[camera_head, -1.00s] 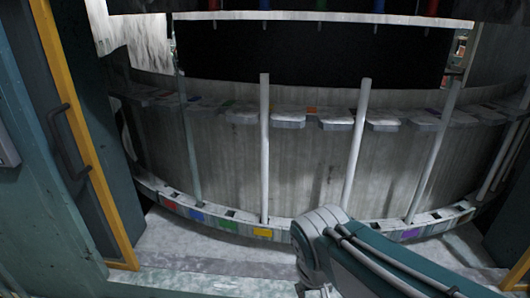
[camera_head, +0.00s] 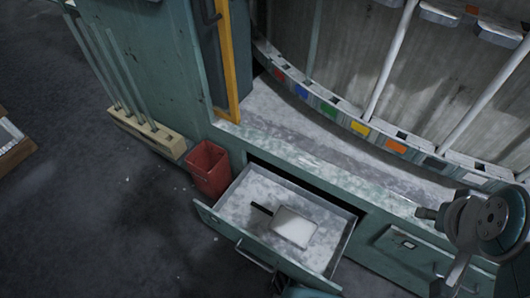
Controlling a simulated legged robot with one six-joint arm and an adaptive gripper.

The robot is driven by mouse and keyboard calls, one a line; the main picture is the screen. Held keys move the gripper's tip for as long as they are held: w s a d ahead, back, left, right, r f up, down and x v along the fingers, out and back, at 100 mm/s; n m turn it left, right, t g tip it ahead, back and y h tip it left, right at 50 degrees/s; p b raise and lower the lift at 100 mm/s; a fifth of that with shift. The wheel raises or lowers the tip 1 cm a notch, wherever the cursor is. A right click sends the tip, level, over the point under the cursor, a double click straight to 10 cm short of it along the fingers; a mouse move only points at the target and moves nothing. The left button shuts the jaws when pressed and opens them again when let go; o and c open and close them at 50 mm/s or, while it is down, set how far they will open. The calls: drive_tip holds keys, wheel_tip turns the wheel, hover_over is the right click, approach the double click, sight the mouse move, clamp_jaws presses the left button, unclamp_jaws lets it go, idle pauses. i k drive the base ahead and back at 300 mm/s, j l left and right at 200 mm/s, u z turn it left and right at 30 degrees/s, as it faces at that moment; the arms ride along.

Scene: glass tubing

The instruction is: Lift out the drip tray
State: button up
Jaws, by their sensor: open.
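A drawer (camera_head: 345,243) is pulled out low in the teal cabinet. Whitish, crumbly matter covers its bottom, and a pale flat piece with a dark handle (camera_head: 292,227) lies in it, like a small dustpan. I cannot tell whether this drawer or another part is the drip tray. Joints of my arm show at the right edge, over the cabinet front, apart from the open drawer. I cannot make out my gripper's fingers in this view.
A red bin (camera_head: 209,169) stands left of the drawer. A shut drawer (camera_head: 408,246) is right of the open one. Colored tiles line the curved ledge (camera_head: 330,110). Dark floor at left is mostly clear.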

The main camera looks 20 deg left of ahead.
sight(294, 227)
drive_tip(key=j+u, duration=0.15)
drive_tip(key=u, duration=0.25)
drive_tip(key=k+j+u, duration=0.1)
drive_tip(key=j+u, duration=0.15)
drive_tip(key=u, duration=0.2)
drive_tip(key=j+u, duration=0.2)
drive_tip(key=u, duration=0.2)
